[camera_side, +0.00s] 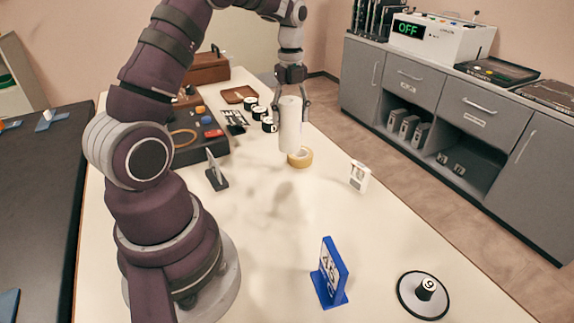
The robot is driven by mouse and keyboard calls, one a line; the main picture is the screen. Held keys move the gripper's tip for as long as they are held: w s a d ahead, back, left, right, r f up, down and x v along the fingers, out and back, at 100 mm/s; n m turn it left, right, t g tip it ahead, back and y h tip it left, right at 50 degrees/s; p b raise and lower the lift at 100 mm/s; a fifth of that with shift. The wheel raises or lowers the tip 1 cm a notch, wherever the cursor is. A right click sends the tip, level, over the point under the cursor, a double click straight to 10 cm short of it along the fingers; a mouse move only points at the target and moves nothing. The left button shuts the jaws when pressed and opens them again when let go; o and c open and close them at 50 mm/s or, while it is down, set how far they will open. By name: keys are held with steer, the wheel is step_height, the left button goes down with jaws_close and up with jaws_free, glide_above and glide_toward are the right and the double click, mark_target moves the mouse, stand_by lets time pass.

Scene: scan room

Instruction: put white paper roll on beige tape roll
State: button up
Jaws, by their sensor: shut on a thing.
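The white paper roll (290,128) is upright in my gripper (291,98), in the middle of the side view. My gripper is shut on its upper part, with a finger on each side. The beige tape roll (303,159) lies flat on the white table, below and slightly right of the paper roll. The paper roll's lower end overlaps the tape roll's left back edge in the picture. I cannot tell whether they touch or whether there is a gap between them.
Several black-and-white cylinders (251,103) stand behind the paper roll. A small white holder (360,176) stands right of the tape roll. A blue stand (329,273) and a round black-rimmed disc (423,296) are at the front. The table (290,215) is clear before the tape roll.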

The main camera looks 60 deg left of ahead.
steer(key=shift+w+a+f, duration=0.4)
steer(key=shift+w+f, duration=0.25)
steer(key=shift+w, duration=0.05)
steer(key=shift+w+a+f, duration=0.4)
steer(key=shift+w+f, duration=0.25)
steer(key=shift+w+a+f, duration=0.4)
steer(key=shift+w+f, duration=0.25)
steer(key=shift+w, duration=0.05)
steer(key=shift+f, duration=0.15)
steer(key=o, duration=1.2)
steer(key=shift+o, duration=0.2)
